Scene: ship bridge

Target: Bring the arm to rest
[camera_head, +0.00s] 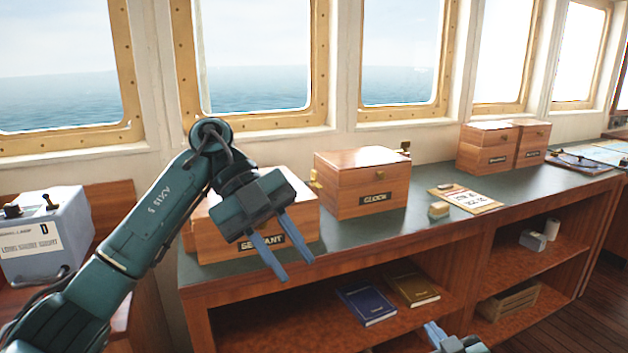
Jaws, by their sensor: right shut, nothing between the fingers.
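My left arm reaches in from the left and bends at a raised joint. Its gripper (295,269) points down toward the lower right, in front of the wooden box labelled SEXTANT (211,248), and hides part of it. Its two fingers are apart with nothing between them. My right gripper (436,330) shows only in part at the bottom edge, below and in front of the bench shelf. Its fingers are together and hold nothing. The rest of the right arm is out of view.
A long bench with a dark green top (350,237) runs under the windows. It bears a middle wooden box (340,191), two boxes further right (487,150) and a card (466,199). Books (367,304) lie on the shelf. A grey case (45,236) stands at left.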

